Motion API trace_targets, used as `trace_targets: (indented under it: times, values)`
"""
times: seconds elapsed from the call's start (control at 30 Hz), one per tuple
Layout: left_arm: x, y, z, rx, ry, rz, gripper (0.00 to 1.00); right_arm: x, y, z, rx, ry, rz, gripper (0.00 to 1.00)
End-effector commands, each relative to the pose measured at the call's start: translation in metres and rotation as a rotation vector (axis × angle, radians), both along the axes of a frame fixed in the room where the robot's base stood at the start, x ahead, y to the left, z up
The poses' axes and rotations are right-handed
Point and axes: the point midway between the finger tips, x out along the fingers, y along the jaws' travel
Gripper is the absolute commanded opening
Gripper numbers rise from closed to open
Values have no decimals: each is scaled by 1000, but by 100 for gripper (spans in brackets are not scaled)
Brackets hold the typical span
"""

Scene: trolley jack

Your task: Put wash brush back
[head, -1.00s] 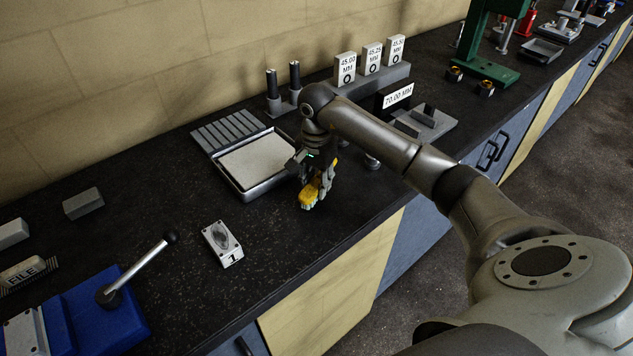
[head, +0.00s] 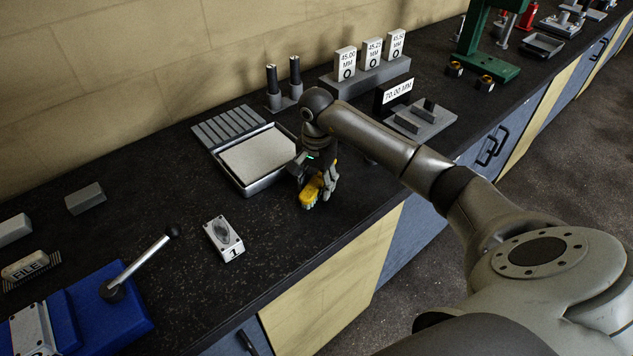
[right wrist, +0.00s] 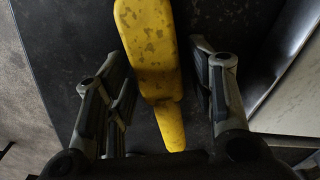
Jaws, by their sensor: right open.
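The wash brush (head: 311,192) is yellow with worn, speckled paint. It is on the dark bench top near the front edge, just right of the metal tray. My right gripper (head: 318,184) is over it, pointing down. In the right wrist view the brush (right wrist: 152,62) runs between the two open fingers of my right gripper (right wrist: 160,95), with a visible gap on each side of its narrow handle. The underside of the brush is mostly hidden. My left gripper is not in view.
A metal tray (head: 243,186) with a pale slab stands left of the gripper, a ribbed grey rack (head: 228,126) behind it. A small block marked 1 (head: 223,239) lies nearer. A blue fixture with a lever (head: 98,310) is at lower left. Gauge blocks (head: 371,55) stand behind.

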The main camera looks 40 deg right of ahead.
Motion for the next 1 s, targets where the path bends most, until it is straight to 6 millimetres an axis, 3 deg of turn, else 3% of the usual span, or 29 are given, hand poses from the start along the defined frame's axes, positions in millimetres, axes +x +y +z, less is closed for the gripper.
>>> trace_targets:
  times: [0.17, 0.5, 0.7, 1.0]
  values:
    - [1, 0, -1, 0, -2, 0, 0, 1, 0, 7, -1, -3, 0, 50]
    - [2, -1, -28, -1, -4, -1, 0, 1, 0, 75, -2, -8, 0, 50]
    - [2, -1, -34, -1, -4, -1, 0, 0, 0, 108, -2, -3, -1, 50]
    - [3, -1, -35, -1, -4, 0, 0, 0, 0, 123, 1, 0, -1, 50]
